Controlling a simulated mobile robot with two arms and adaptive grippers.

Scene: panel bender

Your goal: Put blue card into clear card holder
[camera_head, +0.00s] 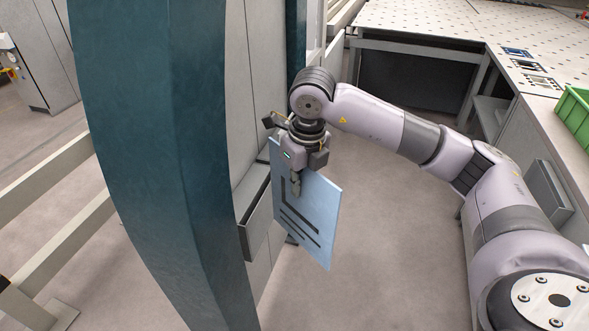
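The blue card (318,226) is a light blue sheet with dark bars printed on it. It hangs tilted below my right gripper (295,185). The gripper is shut on its upper left part, with one finger showing on the printed face. A grey pocket-like holder (256,222) is fixed to the grey panel just left of the card. The card's left edge overlaps the holder's right side in the picture; I cannot tell whether they touch. The holder looks grey rather than clear, and its inside is mostly hidden. My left gripper is not in view.
A large dark teal column (150,130) stands left of the holder. A perforated work table (430,22) is at the upper right, with small framed items (517,53) near its edge. A green bin (576,115) sits at the right edge. The floor (390,240) below the card is clear.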

